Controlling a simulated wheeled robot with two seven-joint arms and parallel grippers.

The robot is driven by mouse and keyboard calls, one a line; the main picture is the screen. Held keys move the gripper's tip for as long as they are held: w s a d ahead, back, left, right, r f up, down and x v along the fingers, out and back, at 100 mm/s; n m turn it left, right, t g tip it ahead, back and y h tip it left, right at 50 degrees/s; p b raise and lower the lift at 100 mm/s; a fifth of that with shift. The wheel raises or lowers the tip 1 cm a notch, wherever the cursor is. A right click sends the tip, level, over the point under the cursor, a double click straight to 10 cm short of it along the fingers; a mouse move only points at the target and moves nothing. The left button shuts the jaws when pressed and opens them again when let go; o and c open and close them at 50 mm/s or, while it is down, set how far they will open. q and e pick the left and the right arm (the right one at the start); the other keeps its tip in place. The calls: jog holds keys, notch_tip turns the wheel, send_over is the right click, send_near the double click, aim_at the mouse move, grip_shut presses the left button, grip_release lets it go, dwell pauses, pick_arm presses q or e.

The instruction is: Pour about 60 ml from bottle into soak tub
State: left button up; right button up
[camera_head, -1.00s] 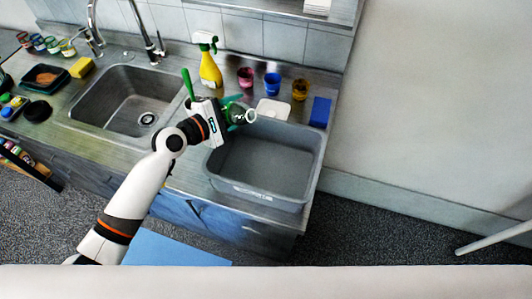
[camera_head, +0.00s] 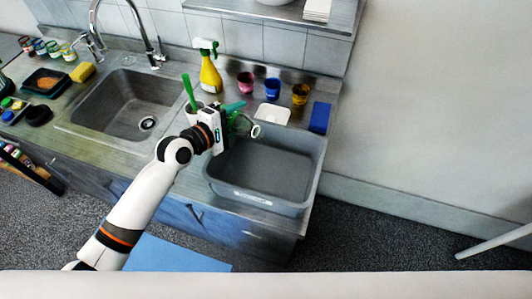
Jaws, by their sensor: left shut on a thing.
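The soak tub (camera_head: 265,196) is a grey rectangular basin at the right end of the counter; its inside looks bare and grey. My left gripper (camera_head: 232,122) is over the tub's back left corner, shut on a green bottle (camera_head: 242,124). The bottle is tilted, its pale ring-shaped mouth (camera_head: 255,131) pointing right over the tub. Much of the bottle is hidden by the gripper. I cannot see any liquid stream. My right gripper is not in view.
A yellow spray bottle (camera_head: 210,76) and pink (camera_head: 245,82), blue (camera_head: 272,86) and dark yellow (camera_head: 300,93) cups stand behind the tub. A blue block (camera_head: 320,115) and a white dish (camera_head: 272,114) are near its back edge. A sink (camera_head: 125,103) is on the left.

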pick_arm(q)
jog(key=shift+m+p, duration=0.3)
jog(key=shift+w+a, duration=0.45)
jog(key=shift+w, duration=0.1)
dwell(0.5)
jog(key=shift+w+a+m+y+p, duration=0.2)
jog(key=shift+m+y+p, duration=0.1)
jog(key=shift+m+p, duration=0.25)
dwell(0.8)
jog(key=n+b, duration=0.1)
jog(key=b, duration=0.1)
jog(key=n+h+b, duration=0.1)
jog(key=b, duration=0.1)
jog(key=shift+w+a+f+n, duration=0.15)
jog(key=shift+a+f+n, duration=0.05)
jog(key=shift+a+n, duration=0.1)
jog(key=shift+r, duration=0.3)
jog(key=shift+r+n+p, duration=0.15)
jog(key=shift+n+p, duration=0.2)
jog(key=shift+p, duration=0.05)
jog(key=shift+n+g+h, duration=0.3)
jog(key=shift+s+d, duration=0.2)
